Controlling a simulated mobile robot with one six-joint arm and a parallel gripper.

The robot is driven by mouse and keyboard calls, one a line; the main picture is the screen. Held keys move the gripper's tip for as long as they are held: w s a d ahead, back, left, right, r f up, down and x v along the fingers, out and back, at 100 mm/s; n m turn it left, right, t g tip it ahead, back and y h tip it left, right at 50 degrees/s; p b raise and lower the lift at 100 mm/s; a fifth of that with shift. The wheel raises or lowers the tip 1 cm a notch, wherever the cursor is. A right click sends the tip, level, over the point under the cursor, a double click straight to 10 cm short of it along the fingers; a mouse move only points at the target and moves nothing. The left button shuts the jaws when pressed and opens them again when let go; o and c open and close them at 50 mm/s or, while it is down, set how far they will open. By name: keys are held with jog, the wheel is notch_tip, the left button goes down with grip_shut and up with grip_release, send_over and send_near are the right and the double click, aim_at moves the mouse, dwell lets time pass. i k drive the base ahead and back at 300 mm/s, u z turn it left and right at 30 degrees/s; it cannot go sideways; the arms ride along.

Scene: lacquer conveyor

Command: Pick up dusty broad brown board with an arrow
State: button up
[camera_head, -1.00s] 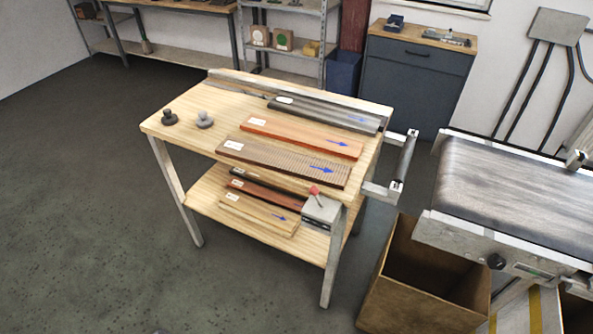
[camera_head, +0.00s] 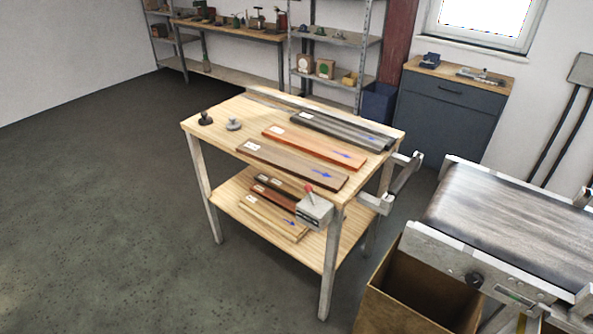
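A broad brown board (camera_head: 283,161) lies flat on the top of the wooden table (camera_head: 240,106), along its front edge. It has a white label at its left end and a blue arrow towards its right end. I cannot make out dust on it. An orange-red board (camera_head: 305,145) with a label and arrow lies behind it, a little apart. A dark grey board (camera_head: 345,131) with a label and arrow lies behind that. My gripper is not in view.
Two small knobbed objects (camera_head: 233,124) stand at the table's left end. A brown open bin (camera_head: 425,285) and a conveyor (camera_head: 500,215) stand right. Floor at left is clear.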

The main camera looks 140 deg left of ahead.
aim_at(332, 180)
jog(key=z, duration=1.5)
jog(key=k, duration=0.1)
jog(key=u, duration=3.55)
jog(key=k, duration=0.2)
jog(key=u, duration=1.9)
jog(key=k, duration=0.2)
jog(key=u, duration=1.35)
